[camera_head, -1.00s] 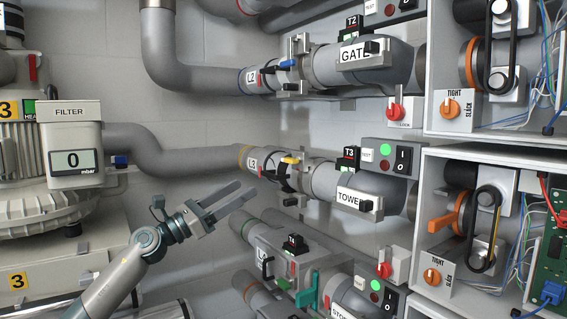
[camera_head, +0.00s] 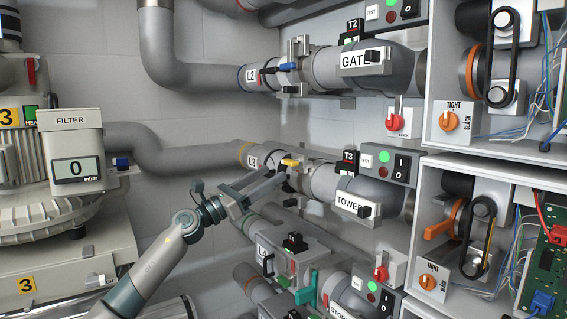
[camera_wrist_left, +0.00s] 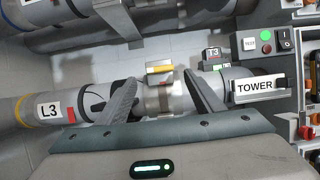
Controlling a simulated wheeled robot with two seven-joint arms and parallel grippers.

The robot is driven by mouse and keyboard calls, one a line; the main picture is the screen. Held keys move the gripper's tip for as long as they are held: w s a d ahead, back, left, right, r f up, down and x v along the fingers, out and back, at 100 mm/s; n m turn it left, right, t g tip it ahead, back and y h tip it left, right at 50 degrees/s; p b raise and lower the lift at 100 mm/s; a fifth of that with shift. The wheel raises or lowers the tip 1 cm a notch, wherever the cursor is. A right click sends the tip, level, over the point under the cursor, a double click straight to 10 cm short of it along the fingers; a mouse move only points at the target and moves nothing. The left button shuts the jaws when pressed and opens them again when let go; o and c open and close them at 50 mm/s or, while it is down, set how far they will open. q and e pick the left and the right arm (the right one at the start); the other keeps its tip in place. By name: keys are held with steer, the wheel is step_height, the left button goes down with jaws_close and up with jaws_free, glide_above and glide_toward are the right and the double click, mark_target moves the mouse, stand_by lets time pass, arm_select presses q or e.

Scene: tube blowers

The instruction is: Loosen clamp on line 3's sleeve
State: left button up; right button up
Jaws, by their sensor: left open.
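Line 3's pipe, marked by the L3 label (camera_head: 253,162), runs into a grey sleeve with a metal clamp that carries a yellow lever (camera_head: 291,162). In the left wrist view the yellow lever (camera_wrist_left: 161,69) lies across the top of the silvery clamp band (camera_wrist_left: 158,98). My left gripper (camera_head: 276,176) is open, its fingertips at the near side of the sleeve. In the wrist view the two fingers (camera_wrist_left: 163,88) appear on either side of the band, with the lever just beyond the tips. I cannot tell whether they touch anything. My right gripper is not in view.
The TOWER pipe label (camera_head: 356,206) and T3 tag (camera_head: 347,161) are to the right. Line 2's pipe, with a blue lever (camera_head: 287,67), runs above. A lower line with a green handle (camera_head: 306,289) lies below. A filter unit (camera_head: 72,150) stands left.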

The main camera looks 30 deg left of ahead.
mark_target(286, 164)
arm_select(q)
steer(key=p+x, duration=0.2)
steer(key=x, duration=0.3)
steer(key=shift+r, duration=0.1)
steer(key=shift+w+d+r, duration=0.1)
steer(key=shift+w+d, duration=0.1)
steer(key=shift+w, duration=0.2)
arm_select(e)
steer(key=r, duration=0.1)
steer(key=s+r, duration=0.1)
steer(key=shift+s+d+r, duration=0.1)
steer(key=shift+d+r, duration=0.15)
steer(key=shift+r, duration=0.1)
arm_select(q)
steer(key=shift+p, duration=0.3)
steer(key=c, duration=1)
